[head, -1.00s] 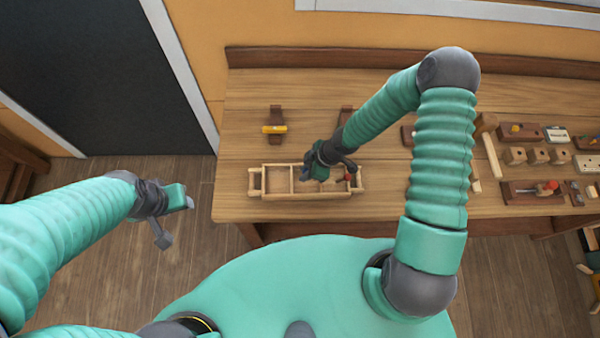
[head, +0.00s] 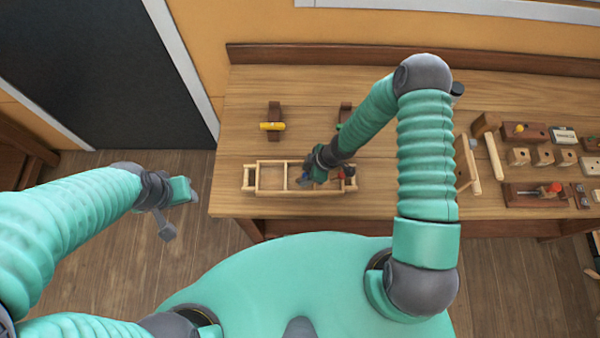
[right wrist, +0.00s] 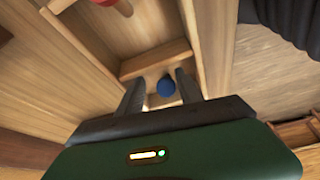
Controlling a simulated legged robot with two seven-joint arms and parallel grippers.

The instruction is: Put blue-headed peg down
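The blue-headed peg (right wrist: 166,87) shows in the right wrist view as a round blue head low inside a compartment of the wooden tray (head: 270,162). Its shaft is hidden. My right gripper (head: 308,180) is over the tray, right of its middle, pointing down. In the right wrist view its two fingers (right wrist: 160,88) stand apart on either side of the blue head, with gaps visible. My left gripper (head: 190,190) is off the bench at the left, in the air; its finger opening is too small to tell.
A brown block with a yellow piece (head: 272,126) stands behind the tray. Mallets (head: 493,155) and wooden blocks lie at the right. The bench left of the tray is clear.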

